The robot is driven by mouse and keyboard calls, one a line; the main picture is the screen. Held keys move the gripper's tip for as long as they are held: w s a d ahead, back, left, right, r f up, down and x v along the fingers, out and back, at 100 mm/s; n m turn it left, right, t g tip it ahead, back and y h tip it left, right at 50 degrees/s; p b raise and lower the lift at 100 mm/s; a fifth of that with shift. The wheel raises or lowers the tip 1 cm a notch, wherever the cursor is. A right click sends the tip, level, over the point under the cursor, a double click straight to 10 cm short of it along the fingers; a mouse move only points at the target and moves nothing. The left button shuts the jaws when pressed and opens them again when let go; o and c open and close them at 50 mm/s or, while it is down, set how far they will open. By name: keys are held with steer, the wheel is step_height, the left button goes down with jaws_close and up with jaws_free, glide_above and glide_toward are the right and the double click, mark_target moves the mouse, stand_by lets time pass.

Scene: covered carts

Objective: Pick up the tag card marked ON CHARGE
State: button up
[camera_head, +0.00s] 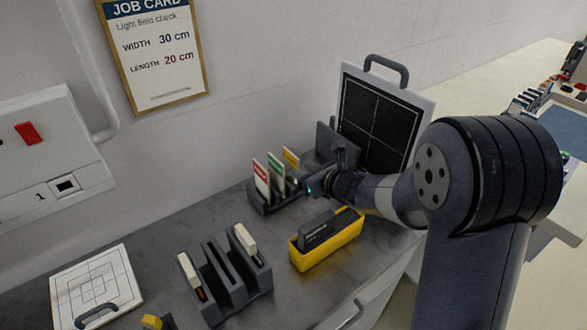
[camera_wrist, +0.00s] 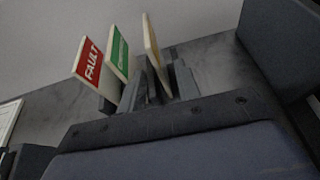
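Three upright tag cards stand in a dark slotted rack (camera_head: 262,204) at the back of the counter. The red card (camera_head: 261,178) reads FAULT in the wrist view (camera_wrist: 88,62). The green card (camera_head: 275,171) stands beside it; its lettering is too small to read, also in the wrist view (camera_wrist: 117,54). The yellow card (camera_head: 291,158) is rearmost, and the wrist view shows it nearly edge-on (camera_wrist: 152,46). I cannot read ON CHARGE on any card. My gripper (camera_head: 306,187) is low at the rack's right end, close to the cards. Its finger gap is not clear.
A yellow tray (camera_head: 330,247) holding a dark block is just in front of my gripper. A black panel with a cross (camera_head: 380,122) stands behind my wrist. A larger dark rack (camera_head: 225,285) with white-topped items is front left. A white gridded plate (camera_head: 95,288) lies far left.

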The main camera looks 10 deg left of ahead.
mark_target(290, 165)
steer(key=shift+p+x, duration=1.1)
steer(key=shift+x, duration=2.55)
steer(key=shift+s+a+r, duration=0.1)
steer(key=shift+a+r, duration=0.05)
steer(key=shift+a, duration=0.05)
steer(key=shift+c, duration=0.5)
jaws_close()
